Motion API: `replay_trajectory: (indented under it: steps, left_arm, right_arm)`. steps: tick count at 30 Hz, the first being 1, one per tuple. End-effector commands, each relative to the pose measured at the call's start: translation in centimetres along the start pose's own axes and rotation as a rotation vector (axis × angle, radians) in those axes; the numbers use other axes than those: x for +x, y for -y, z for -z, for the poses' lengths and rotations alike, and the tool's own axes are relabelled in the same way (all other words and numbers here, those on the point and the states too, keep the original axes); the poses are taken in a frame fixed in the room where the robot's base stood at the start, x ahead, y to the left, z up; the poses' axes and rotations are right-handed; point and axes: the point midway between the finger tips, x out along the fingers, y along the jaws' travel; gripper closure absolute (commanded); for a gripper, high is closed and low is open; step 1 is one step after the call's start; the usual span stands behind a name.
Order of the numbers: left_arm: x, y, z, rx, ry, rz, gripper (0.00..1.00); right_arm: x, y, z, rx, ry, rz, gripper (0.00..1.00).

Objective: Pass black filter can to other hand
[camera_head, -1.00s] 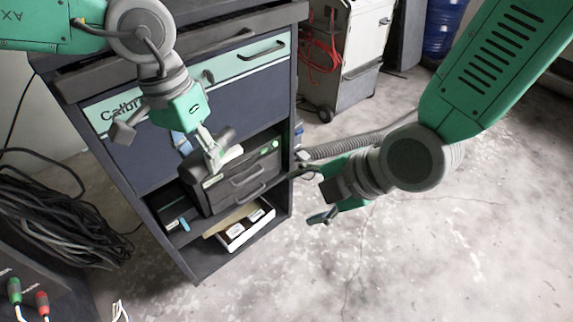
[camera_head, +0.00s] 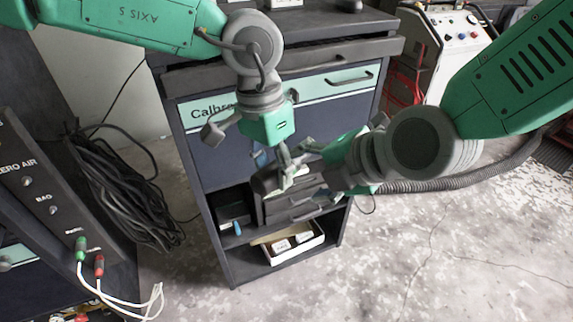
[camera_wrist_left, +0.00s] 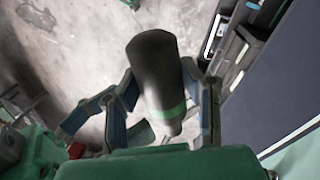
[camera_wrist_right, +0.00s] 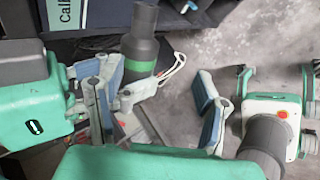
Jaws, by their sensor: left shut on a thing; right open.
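The black filter can (camera_wrist_left: 152,65) is a dark cylinder with a green band, between the fingers of my left gripper (camera_wrist_left: 165,95) in the left wrist view. My left gripper (camera_head: 288,168) is shut on it in front of the cabinet. In the right wrist view the can (camera_wrist_right: 140,42) stands out beyond the fingers of my right gripper (camera_wrist_right: 158,95), nearer its left finger. My right gripper is open, its two blue-padded fingers apart, and close beside the left one.
A dark cabinet (camera_head: 205,165) with drawers and open shelves stands behind the grippers. A white box (camera_head: 290,244) lies on its lowest shelf. A panel with green and red plugs (camera_head: 55,205) and coiled black cables (camera_head: 125,190) are at left.

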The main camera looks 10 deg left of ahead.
Motion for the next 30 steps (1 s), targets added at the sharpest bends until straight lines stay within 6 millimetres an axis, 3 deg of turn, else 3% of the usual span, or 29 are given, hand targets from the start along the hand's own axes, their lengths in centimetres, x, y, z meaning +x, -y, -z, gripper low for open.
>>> replay_trajectory:
  steps: [5, 12, 23, 28, 30]
  left_arm:
    - [0.0, 0.0, 0.0, 0.000, -0.001, 0.000, 0.97]
    - [0.0, 0.0, 0.0, 0.000, -0.001, 0.000, 0.97]
    - [0.0, -0.1, 0.0, 0.000, -0.001, 0.001, 0.97]
    - [0.0, 0.0, 0.0, 0.000, -0.001, 0.000, 0.97]
    - [-0.1, 0.0, 0.0, 0.000, -0.001, 0.001, 0.97]
  right_arm:
    - [2.4, -2.4, 0.1, 0.000, 0.000, -0.001, 0.40]
    - [4.9, -2.4, 0.1, 0.001, -0.002, 0.001, 0.40]
    - [5.3, -2.4, 0.1, 0.000, -0.002, 0.000, 0.40]
    - [5.3, -2.4, 0.1, 0.000, -0.001, 0.000, 0.96]
    - [5.3, -2.3, 0.1, 0.000, -0.001, 0.001, 1.00]
